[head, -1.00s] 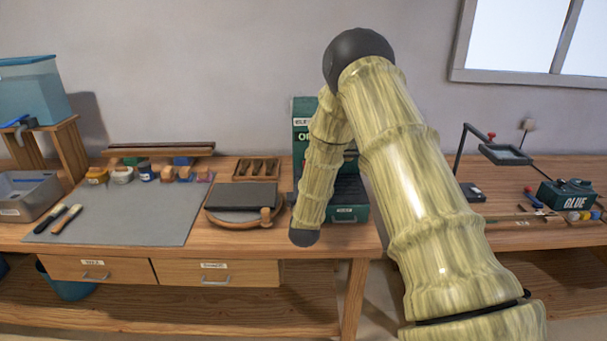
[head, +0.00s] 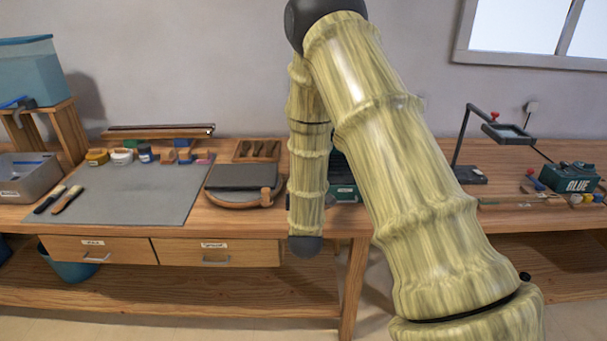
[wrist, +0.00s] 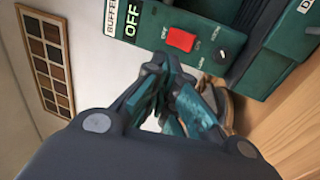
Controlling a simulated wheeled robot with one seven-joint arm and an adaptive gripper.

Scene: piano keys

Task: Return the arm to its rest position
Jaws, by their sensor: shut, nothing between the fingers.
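My arm (head: 400,170) rises from the lower right of the head view to a dark elbow at the top, then its far links hang down in front of the bench. My gripper is hidden in the head view. In the wrist view my gripper (wrist: 178,80) is shut, with its teal and dark fingers together and nothing between them. It points toward a green machine (wrist: 205,40) marked OFF with a red switch. I cannot tell whether the fingertips touch anything. In the head view the machine (head: 343,188) is mostly behind my arm.
The wooden bench (head: 250,228) runs across the head view. It bears a grey mat (head: 130,200), a round board with a dark slab (head: 245,178), a metal bin (head: 25,178) and a green glue box (head: 570,178). A sample panel (wrist: 47,62) hangs on the wall.

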